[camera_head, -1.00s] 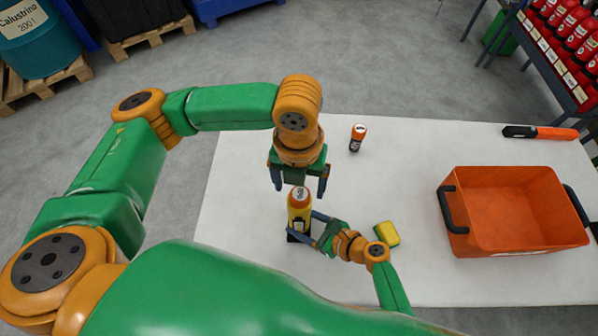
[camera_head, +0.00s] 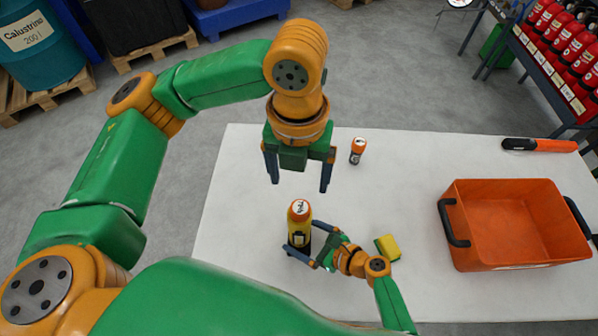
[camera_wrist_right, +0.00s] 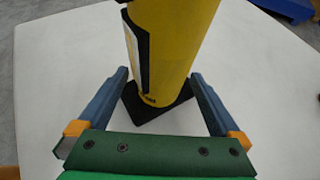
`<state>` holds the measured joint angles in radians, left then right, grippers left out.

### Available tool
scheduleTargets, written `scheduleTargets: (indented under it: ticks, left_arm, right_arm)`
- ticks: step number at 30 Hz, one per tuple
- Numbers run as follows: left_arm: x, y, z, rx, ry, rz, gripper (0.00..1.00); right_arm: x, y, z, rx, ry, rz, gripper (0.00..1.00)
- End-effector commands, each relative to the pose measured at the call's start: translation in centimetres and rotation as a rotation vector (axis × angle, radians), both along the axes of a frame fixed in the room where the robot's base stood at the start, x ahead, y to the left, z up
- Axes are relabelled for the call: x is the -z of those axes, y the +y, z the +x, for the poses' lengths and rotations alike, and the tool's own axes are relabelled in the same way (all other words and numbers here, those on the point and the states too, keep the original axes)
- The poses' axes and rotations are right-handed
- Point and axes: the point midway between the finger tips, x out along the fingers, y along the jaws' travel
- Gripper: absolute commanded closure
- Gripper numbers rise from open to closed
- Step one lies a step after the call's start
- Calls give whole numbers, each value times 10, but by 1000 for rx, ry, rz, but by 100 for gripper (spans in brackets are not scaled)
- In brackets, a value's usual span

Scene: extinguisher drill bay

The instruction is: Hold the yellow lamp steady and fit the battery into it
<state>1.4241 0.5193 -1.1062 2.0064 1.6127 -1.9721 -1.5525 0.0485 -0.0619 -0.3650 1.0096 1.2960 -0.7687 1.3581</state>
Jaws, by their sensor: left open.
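The yellow lamp (camera_head: 303,237) stands upright on a black base at the table's left. An orange end with a pale label (camera_head: 300,208) shows at its top; whether this is a battery seated in the lamp I cannot tell for sure. My right gripper (camera_head: 302,240) has its blue fingers on both sides of the lamp's lower part. In the right wrist view the lamp (camera_wrist_right: 172,50) stands between the fingertips (camera_wrist_right: 159,75), which look closed against it. My left gripper (camera_head: 298,187) is open and empty, above and behind the lamp. An orange and black battery-like cylinder (camera_head: 358,151) stands farther back.
A yellow and green sponge (camera_head: 388,247) lies right of my right gripper. An orange crate (camera_head: 510,262) with black handles stands at the table's right. An orange and black tool (camera_head: 540,145) lies at the back right. The white table (camera_head: 400,185) is clear between them.

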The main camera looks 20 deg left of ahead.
Motion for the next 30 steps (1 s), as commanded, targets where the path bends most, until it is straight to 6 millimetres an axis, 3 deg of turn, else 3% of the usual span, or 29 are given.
scheduleTargets:
  ticks: [8,21,30]
  left_arm:
    - [0,0,0,0,0,0,14]
    - [0,0,0,0,0,0,14]
    - [0,0,0,0,0,0,14]
  right_arm:
    - [-4,-9,-2,2,-2,-1,0]
    - [-52,-93,-29,1,0,-3,0]
    - [-58,-101,-31,0,1,0,0]
